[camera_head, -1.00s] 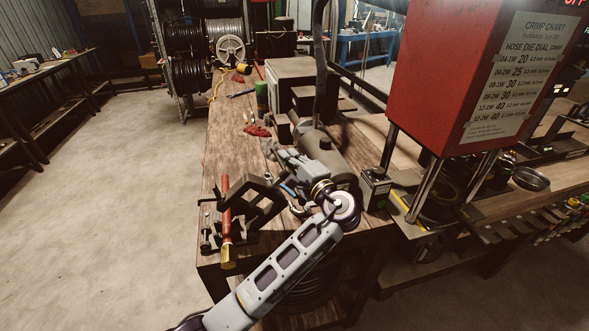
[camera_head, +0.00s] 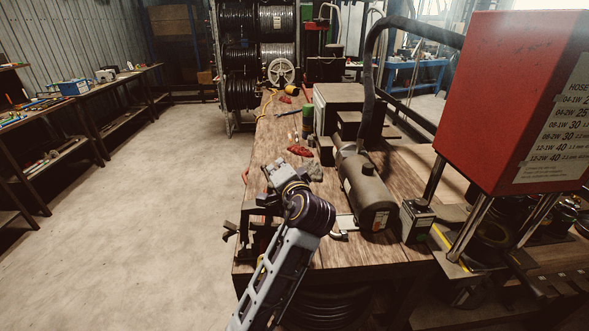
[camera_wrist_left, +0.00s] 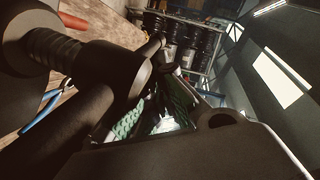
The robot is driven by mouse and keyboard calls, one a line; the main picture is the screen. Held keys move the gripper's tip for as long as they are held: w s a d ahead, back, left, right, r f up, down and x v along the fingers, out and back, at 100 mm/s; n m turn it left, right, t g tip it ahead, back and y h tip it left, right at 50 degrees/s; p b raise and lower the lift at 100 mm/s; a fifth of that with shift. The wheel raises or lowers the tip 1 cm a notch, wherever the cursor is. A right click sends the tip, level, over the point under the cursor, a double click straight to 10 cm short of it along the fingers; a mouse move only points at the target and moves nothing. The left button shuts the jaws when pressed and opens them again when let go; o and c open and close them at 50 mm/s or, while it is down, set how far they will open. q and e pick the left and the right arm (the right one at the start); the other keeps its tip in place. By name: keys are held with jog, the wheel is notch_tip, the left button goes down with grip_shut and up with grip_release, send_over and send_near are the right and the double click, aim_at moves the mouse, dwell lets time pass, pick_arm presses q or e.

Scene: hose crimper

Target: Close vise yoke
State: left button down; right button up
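The dark vise (camera_head: 246,250) with its yoke is at the table's near left corner in the head view, mostly hidden behind my left wrist. A bit of its red pipe (camera_head: 246,175) shows beside my wrist. My left arm reaches up to the vise, and its gripper fingers are hard to separate from the dark yoke parts. In the left wrist view, my left gripper (camera_wrist_left: 154,118) shows green textured pads with a bright patch between them. A large dark ribbed cylinder (camera_wrist_left: 62,50) lies close to the lens. Whether the pads touch the yoke cannot be told. My right gripper is not in view.
The wooden table (camera_head: 330,258) carries a grey-brown motor (camera_head: 368,195) right of my wrist and red-handled tools (camera_head: 300,151) further back. The red crimper (camera_head: 505,100) stands at the right. Blue-handled pliers (camera_wrist_left: 45,112) lie on the table. Floor left of the table is clear.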

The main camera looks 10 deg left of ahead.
pick_arm(q)
jog(key=shift+s+a+f+n, duration=0.1)
jog(key=shift+s+a+n, duration=0.2)
jog(key=shift+a, duration=0.35)
jog(key=shift+s+a+f+n, duration=0.15)
jog(key=shift+a+n, duration=0.15)
jog(key=shift+a, duration=0.3)
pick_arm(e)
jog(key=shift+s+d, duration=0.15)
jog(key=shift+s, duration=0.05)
pick_arm(q)
jog(key=shift+w+r+h, duration=0.1)
jog(key=shift+r+h, duration=0.05)
jog(key=shift+h, duration=0.15)
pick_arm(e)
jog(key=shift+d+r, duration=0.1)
